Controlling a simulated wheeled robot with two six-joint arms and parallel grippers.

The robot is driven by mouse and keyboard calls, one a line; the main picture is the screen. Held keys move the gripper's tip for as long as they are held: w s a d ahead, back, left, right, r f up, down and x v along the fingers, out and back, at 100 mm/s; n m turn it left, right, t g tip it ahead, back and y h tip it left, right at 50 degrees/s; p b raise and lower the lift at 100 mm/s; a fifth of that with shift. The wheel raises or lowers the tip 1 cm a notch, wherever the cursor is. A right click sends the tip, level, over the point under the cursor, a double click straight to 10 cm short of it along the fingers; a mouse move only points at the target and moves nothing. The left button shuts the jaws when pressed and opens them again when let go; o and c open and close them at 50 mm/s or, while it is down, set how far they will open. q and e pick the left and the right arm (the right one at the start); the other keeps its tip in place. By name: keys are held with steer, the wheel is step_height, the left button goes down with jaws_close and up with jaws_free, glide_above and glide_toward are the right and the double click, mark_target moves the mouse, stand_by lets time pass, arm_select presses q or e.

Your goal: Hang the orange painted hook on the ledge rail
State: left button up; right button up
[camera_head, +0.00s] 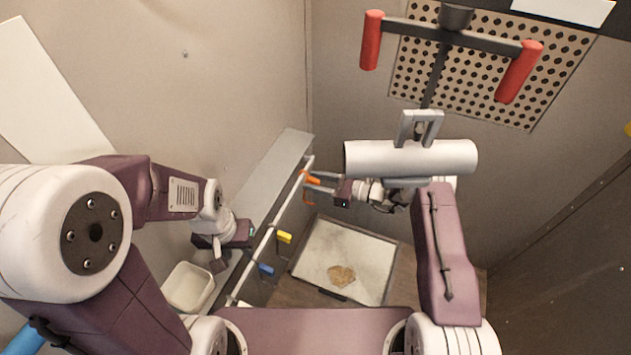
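The orange painted hook (312,180) is at the far end of the pale ledge rail (272,229), between the fingers of my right gripper (316,182). The gripper reaches in from the right and appears shut on it. The hook's lower end hangs below the fingers. It is close beside the rail; I cannot tell whether it touches it. My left gripper (221,262) is low at the left, near the ledge (266,178), and its fingers are too small and hidden to read. A yellow hook (284,237) and a blue hook (266,268) are at the rail nearer to me.
A pale tray (367,252) with a brown patch lies on the floor. A white bin (188,287) stands at lower left.

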steer(key=shift+d, duration=0.1)
steer(key=v, duration=0.9)
steer(key=shift+b, duration=0.3)
steer(key=shift+s, duration=0.1)
